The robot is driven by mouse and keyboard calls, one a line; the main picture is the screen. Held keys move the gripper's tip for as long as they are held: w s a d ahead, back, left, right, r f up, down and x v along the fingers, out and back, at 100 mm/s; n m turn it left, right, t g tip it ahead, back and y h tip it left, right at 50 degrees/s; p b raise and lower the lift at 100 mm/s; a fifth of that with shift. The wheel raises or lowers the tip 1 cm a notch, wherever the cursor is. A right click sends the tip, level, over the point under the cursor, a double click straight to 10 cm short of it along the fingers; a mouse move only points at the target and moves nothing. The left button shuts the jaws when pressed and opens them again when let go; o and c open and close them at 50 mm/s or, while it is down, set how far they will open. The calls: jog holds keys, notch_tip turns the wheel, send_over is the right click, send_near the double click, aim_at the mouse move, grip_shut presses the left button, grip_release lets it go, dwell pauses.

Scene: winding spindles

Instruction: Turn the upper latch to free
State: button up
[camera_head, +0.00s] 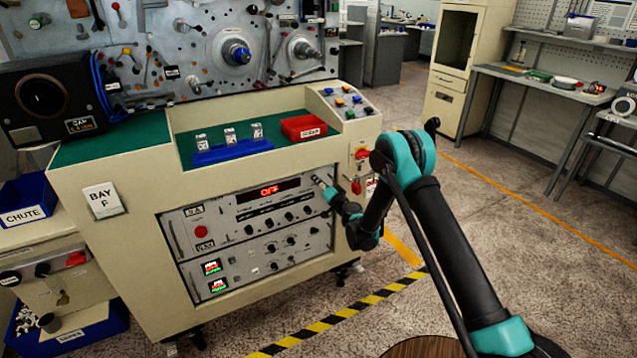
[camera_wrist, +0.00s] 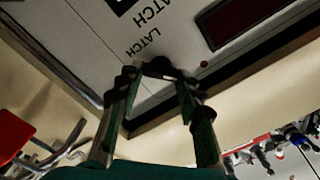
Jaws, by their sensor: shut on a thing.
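The upper latch (camera_wrist: 160,67) is a small dark knob on the pale panel, beside printed LATCH lettering, in the wrist view. My gripper (camera_wrist: 160,76) has its two fingers on either side of this knob and is shut on it. The fingertips partly hide the knob, and its turn angle cannot be read. In the head view my gripper (camera_head: 320,182) is at the upper right corner of the upper panel unit (camera_head: 225,222), where it covers the latch. That unit has a lit red display (camera_head: 269,190) reading OFF.
A lower unit (camera_head: 240,275) with small lit screens sits below. A red-and-yellow switch (camera_head: 361,153) is on the cabinet front close to my arm. A blue tray (camera_head: 232,151) and a red tray (camera_head: 303,128) stand on top. The floor to the right is open.

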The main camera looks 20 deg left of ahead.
jog(key=shift+d+f+m, duration=0.1)
jog(key=shift+f+m, duration=0.05)
jog(key=shift+m, duration=3.85)
jog(key=o, duration=1.2)
jog(key=shift+c, duration=0.2)
